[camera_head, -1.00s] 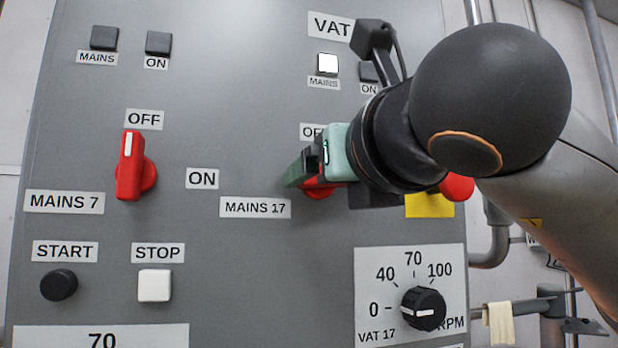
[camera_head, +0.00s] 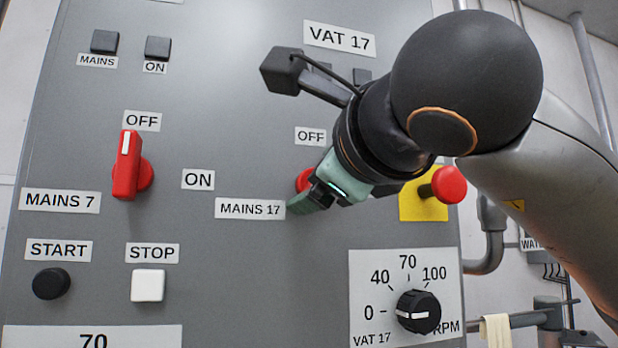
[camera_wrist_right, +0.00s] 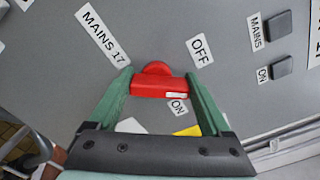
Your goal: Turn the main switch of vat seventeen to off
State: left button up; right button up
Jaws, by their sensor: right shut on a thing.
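The red main switch of vat seventeen, beside the label MAINS 17 (camera_head: 250,208), sits under its OFF label (camera_head: 310,136). In the head view most of it is hidden behind my right gripper (camera_head: 312,200); a red edge (camera_head: 303,180) shows. In the right wrist view the red handle (camera_wrist_right: 150,88) lies between the two green fingers of my right gripper (camera_wrist_right: 160,88), which is shut on it. The handle's white mark is at its right end, pointing between the OFF label (camera_wrist_right: 199,50) and the ON label (camera_wrist_right: 177,107). My left gripper is not in view.
A red push button (camera_head: 449,184) on a yellow plate (camera_head: 420,205) is close right of my gripper. The MAINS 7 switch (camera_head: 126,165) points up to OFF. A speed knob (camera_head: 418,312) is below. The vat 17 MAINS lamp (camera_wrist_right: 278,26) looks dark.

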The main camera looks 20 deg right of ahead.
jog(key=n, duration=0.3)
jog(key=shift+a+n, duration=0.1)
jog(key=shift+n, duration=0.2)
jog(key=shift+a+n+p, duration=0.1)
jog(key=shift+n+p, duration=0.25)
jog(key=shift+n, duration=1.35)
jog(key=o, duration=1.2)
jog(key=shift+c, duration=0.2)
jog(key=s+b, duration=0.3)
jog(key=s, duration=0.9)
jog(key=shift+s+d, duration=0.2)
jog(key=shift+s, duration=0.1)
jog(key=shift+f, duration=0.1)
